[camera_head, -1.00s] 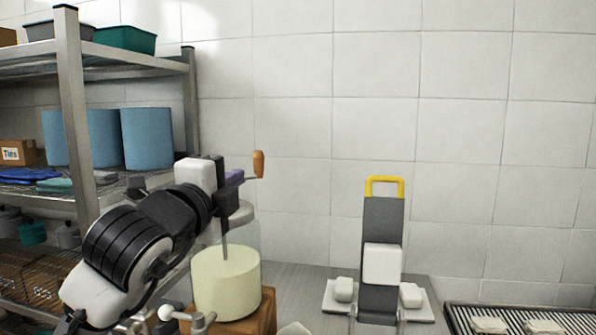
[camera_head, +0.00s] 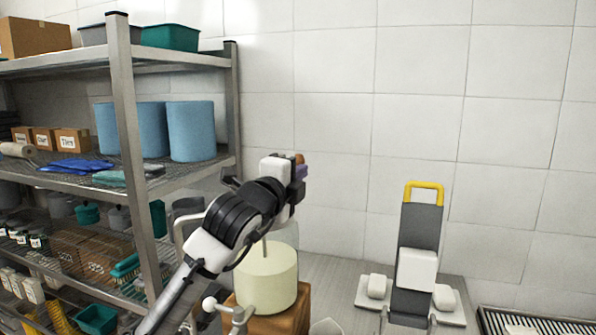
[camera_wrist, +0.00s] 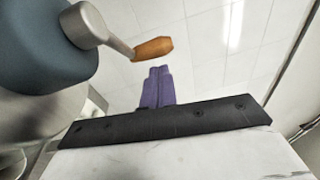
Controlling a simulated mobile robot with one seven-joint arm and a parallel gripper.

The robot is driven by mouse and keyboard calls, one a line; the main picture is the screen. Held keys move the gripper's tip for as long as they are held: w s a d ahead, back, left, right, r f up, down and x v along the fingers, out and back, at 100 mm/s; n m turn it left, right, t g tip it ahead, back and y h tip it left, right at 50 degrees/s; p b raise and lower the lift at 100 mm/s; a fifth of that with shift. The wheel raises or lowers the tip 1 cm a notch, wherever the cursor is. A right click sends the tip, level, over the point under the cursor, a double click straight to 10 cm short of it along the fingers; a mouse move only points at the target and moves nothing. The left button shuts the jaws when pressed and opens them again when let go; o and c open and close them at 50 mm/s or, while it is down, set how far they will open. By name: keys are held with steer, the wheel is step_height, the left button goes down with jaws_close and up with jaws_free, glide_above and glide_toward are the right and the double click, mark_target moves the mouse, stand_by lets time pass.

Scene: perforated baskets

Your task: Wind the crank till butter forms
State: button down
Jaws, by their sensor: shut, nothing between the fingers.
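The butter churn is a clear jar with a pale cream filling (camera_head: 268,280) on a wooden block (camera_head: 293,318). Its crank ends in an orange-brown wooden handle (camera_head: 299,158), mostly hidden behind my gripper in the head view. In the wrist view the handle (camera_wrist: 153,48) sticks out to the right from a grey metal crank arm (camera_wrist: 100,28), beside a dark blue-grey rounded part. My gripper (camera_head: 302,172) has purple fingers, shut together and empty. In the wrist view the fingertips (camera_wrist: 159,69) are just below the handle; I cannot tell if they touch it.
A metal shelf rack (camera_head: 125,150) with blue rolls, boxes and tubs stands close on the left. A grey stand with a yellow handle (camera_head: 424,186) and white blocks stands right of the churn. A slatted grate (camera_head: 495,320) is at the lower right. The tiled wall is behind.

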steer(key=shift+w+a, duration=0.1)
steer(key=shift+w, duration=0.35)
